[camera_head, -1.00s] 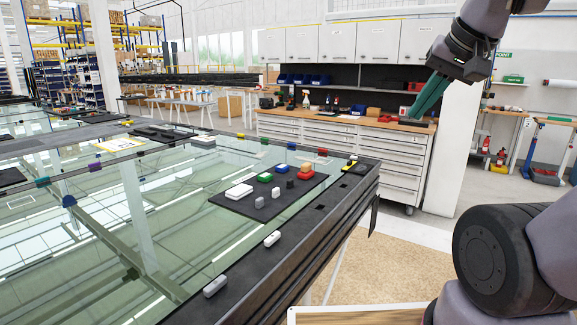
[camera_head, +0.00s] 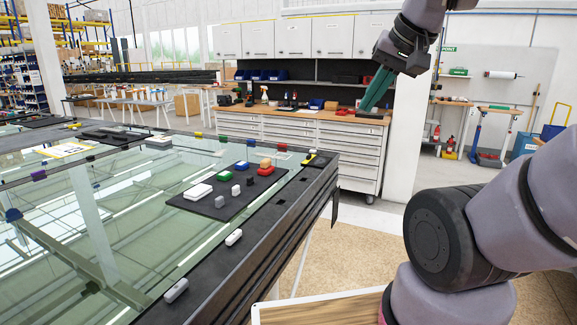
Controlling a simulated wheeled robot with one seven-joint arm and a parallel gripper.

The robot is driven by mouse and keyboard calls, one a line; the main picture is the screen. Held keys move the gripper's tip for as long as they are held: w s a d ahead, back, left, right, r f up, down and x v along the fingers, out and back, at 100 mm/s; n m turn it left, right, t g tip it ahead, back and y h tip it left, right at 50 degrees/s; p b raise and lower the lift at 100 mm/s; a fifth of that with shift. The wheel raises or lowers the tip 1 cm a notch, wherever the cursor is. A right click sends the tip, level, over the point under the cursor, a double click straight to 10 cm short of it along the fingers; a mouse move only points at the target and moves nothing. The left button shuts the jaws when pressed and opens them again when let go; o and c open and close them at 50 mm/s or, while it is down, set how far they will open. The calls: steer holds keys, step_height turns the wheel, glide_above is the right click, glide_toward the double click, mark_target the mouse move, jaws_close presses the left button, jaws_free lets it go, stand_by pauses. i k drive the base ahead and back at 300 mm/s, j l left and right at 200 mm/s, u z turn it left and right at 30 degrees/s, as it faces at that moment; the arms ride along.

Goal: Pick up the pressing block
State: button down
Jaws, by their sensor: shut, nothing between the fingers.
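Several small blocks sit on a dark mat (camera_head: 259,187) on the glass table: a white block (camera_head: 198,191), a green one (camera_head: 224,176), a red one (camera_head: 266,171) with a tan one (camera_head: 265,162) at it, a small blue-and-pale one (camera_head: 241,165), a small dark one (camera_head: 250,181) and small grey ones (camera_head: 219,201). I cannot tell which is the pressing block. My gripper (camera_head: 365,107), with teal fingers, is shut and empty. It is raised at the upper right, apart from the blocks, pointing down-left.
Two pale grey pieces (camera_head: 233,237) lie on the table's dark edge. A black-and-yellow tool (camera_head: 310,159) lies near the far corner. A workbench with drawers (camera_head: 345,160) stands behind. A wood-topped surface (camera_head: 320,308) is at the bottom. Bare floor lies right of the table.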

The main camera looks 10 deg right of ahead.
mark_target(266, 168)
steer(key=i+l, duration=0.8)
steer(key=i+l+u, duration=0.45)
steer(key=l+u, duration=0.15)
steer(key=u, duration=0.15)
steer(key=i+l+u, duration=0.1)
steer(key=l+u, duration=0.25)
steer(key=u, duration=0.7)
